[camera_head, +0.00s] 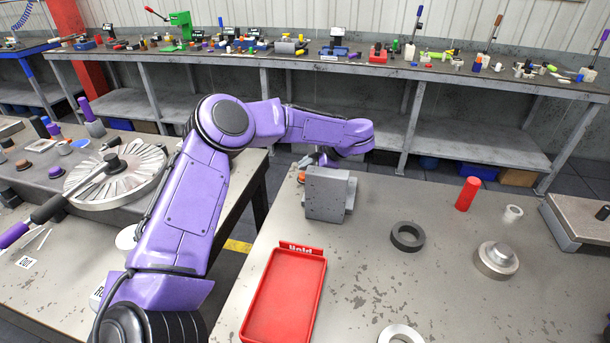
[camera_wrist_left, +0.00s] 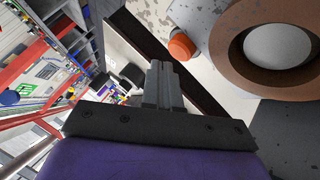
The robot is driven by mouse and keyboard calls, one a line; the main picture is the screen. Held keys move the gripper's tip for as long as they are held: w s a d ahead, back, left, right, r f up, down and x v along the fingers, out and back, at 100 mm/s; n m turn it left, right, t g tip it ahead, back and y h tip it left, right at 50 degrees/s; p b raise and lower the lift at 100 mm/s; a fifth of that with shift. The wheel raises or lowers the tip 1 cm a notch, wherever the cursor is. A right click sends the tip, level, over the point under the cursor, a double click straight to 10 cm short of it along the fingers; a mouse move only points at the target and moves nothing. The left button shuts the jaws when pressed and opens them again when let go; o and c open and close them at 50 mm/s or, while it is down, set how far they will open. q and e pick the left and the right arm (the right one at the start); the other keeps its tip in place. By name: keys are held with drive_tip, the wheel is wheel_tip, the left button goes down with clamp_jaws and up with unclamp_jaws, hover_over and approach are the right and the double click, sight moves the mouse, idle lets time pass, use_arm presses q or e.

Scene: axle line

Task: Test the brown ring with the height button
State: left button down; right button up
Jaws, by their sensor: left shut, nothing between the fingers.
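The brown ring (camera_wrist_left: 228,55) shows large at the right of the left wrist view. It surrounds a pale grey round part (camera_wrist_left: 278,46); I cannot tell whether they touch. An orange button-like cylinder (camera_wrist_left: 182,46) stands left of the ring, probably the height button; it also shows in the head view (camera_head: 302,177) beside a grey metal block (camera_head: 325,196). My left gripper (camera_wrist_left: 160,66) is shut and empty, its fingertips below and left of the orange cylinder in the wrist picture. In the head view it (camera_head: 306,162) is partly hidden behind the block, and the brown ring cannot be made out.
A red tray marked "Hold" (camera_head: 295,249) lies at the near table's left. A dark ring (camera_head: 407,237), a stepped metal part (camera_head: 496,260), a red cylinder (camera_head: 467,193), a white ring (camera_head: 512,213) and a pale ring (camera_head: 384,335) are on the table. Free room lies between them.

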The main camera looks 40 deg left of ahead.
use_arm(q)
drive_tip(key=shift+f, duration=0.1)
idle(0.6)
drive_tip(key=shift+f, duration=0.3)
drive_tip(key=shift+f, duration=0.5)
idle(0.5)
idle(0.3)
drive_tip(key=shift+s+r+p, duration=0.1)
drive_tip(key=shift+r+p, duration=0.6)
drive_tip(key=shift+r, duration=0.2)
wheel_tip(320, 180, up, 5)
drive_tip(key=p, duration=0.5)
drive_tip(key=shift+r, duration=0.15)
idle(0.3)
